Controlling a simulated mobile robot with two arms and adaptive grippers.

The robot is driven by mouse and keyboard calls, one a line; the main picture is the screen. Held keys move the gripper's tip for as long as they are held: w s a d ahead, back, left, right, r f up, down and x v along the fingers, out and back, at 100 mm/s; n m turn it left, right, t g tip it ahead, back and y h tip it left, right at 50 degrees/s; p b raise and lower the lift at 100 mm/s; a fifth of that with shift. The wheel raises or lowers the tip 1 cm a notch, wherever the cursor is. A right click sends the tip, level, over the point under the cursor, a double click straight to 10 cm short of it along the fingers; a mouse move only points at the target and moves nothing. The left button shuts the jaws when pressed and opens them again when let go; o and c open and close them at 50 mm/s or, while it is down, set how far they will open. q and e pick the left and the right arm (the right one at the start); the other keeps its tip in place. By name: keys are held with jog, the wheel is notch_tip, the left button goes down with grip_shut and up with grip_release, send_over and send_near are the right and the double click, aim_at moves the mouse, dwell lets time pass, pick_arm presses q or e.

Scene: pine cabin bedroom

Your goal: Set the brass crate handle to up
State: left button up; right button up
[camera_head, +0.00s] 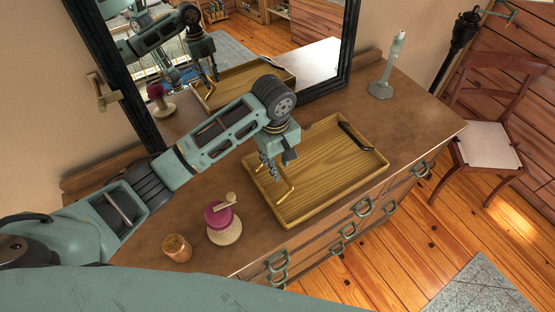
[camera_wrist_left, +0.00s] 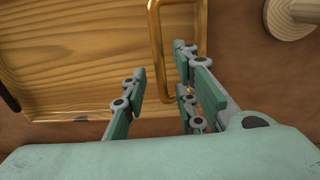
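A shallow wooden crate (camera_head: 330,165) lies on the dresser top. Its brass handle (camera_head: 287,194), a thin bent bar, is at the crate's left end; I cannot tell its exact tilt. A dark handle (camera_head: 356,136) is at the right end. My left gripper (camera_head: 271,175) points down just above the crate's left end, close beside the brass handle. In the left wrist view the fingers (camera_wrist_left: 163,72) are apart, and part of the brass handle (camera_wrist_left: 157,45) appears between them; contact is not clear. My right gripper is not in view.
A magenta-topped grinder (camera_head: 222,221) and a small wooden jar (camera_head: 177,248) stand left of the crate. A grey candlestick (camera_head: 385,78) stands at the back right. A black-framed mirror (camera_head: 348,45) is behind. The dresser top right of the crate is clear.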

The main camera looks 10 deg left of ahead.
pick_arm(q)
jog(key=c, duration=0.5)
grip_shut()
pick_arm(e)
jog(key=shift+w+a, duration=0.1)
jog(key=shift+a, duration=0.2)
